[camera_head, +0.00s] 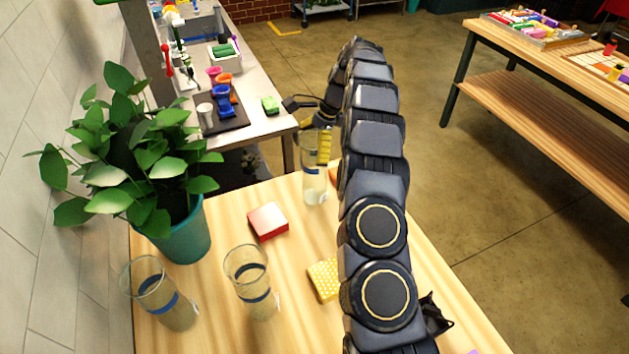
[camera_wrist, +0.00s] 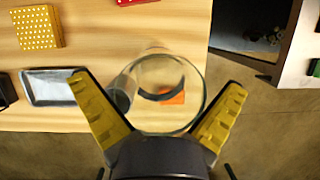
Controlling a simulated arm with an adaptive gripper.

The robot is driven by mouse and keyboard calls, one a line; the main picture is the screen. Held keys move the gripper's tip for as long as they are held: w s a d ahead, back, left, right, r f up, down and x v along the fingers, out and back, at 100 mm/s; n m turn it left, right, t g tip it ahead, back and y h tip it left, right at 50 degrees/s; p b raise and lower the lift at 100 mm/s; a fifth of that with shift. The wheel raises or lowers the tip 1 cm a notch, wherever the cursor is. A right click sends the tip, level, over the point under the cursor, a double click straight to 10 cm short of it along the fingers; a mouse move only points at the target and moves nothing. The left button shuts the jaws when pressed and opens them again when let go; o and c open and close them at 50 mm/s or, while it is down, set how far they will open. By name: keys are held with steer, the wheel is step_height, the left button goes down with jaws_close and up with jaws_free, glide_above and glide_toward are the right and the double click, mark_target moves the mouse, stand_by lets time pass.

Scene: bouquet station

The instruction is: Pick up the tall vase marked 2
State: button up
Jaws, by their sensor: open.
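A clear glass vase (camera_head: 314,185) with a blue band stands at the far end of the wooden table. My gripper (camera_wrist: 157,82) is open, with yellow fingers spread to either side of this vase's round rim (camera_wrist: 202,78) in the wrist view. In the head view one yellow finger overlaps the vase, and my arm hides the rest of the gripper. I cannot tell whether the fingers touch the glass. Two similar vases with blue bands stand nearer, one at the left (camera_head: 172,312) and one in the middle (camera_head: 260,304). I cannot read a number on any vase.
A potted plant (camera_head: 182,238) stands on the table's left side. A red box (camera_head: 268,221) and a yellow dotted block (camera_head: 323,280) lie between the vases and my arm. A grey flat tray-like thing (camera_wrist: 52,88) lies near the table edge.

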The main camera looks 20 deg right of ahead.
steer(key=c, duration=1)
steer(key=shift+c, duration=0.3)
steer(key=shift+r, duration=0.1)
